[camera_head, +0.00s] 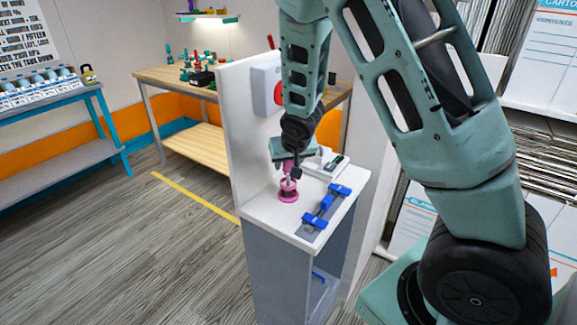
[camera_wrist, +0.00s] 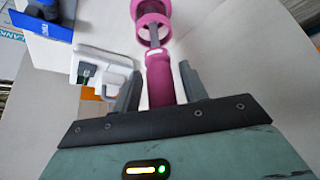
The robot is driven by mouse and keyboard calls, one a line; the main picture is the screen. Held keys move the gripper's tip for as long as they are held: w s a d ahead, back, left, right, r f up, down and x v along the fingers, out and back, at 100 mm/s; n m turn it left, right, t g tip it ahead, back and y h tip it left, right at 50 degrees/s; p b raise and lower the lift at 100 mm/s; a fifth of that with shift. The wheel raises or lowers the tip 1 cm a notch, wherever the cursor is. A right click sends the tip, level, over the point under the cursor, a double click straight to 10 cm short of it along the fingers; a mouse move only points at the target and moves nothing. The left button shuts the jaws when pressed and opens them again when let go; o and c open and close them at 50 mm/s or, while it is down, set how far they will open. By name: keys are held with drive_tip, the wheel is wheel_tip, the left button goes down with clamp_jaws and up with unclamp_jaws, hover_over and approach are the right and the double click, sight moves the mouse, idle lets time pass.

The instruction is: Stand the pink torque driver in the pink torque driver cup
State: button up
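The pink torque driver (camera_wrist: 161,82) has a pink handle and a thin grey shaft. In the wrist view its handle lies between the two fingers of my gripper (camera_wrist: 160,70), with a narrow gap showing on each side. The shaft reaches into the ringed pink cup (camera_wrist: 154,7), which stands on the white counter (camera_head: 262,212). The cup also shows in the head view (camera_head: 288,195), below my gripper (camera_head: 290,168). The driver looks roughly upright there, but my gripper partly hides it. How deep its tip sits in the cup is unclear.
A grey rail with blue blocks (camera_head: 325,213) lies at the counter's front right. A white device (camera_head: 322,163) stands behind it. Open floor lies further left.

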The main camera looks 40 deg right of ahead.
drive_tip(key=shift+o, duration=0.3)
drive_tip(key=b+v, duration=0.1)
drive_tip(key=v, duration=1.6)
drive_tip(key=shift+r+b, duration=0.2)
drive_tip(key=shift+b, duration=0.2)
drive_tip(key=s+a+f+n+g+y, duration=0.1)
drive_tip(key=s+a+f+n+g, duration=0.1)
drive_tip(key=s+a+n, duration=0.2)
drive_tip(key=s+a+f+n+g+y, duration=0.1)
drive_tip(key=s+a+n, duration=0.3)
drive_tip(key=s+a, duration=0.6)
drive_tip(key=s+a+f+n+g, duration=0.2)
drive_tip(key=s+a+f+n, duration=0.1)
drive_tip(key=s+a, duration=0.5)
drive_tip(key=shift+a+f+n+g+y, duration=0.35)
drive_tip(key=shift+a+n+g+y, duration=0.05)
drive_tip(key=shift+a+n, duration=0.15)
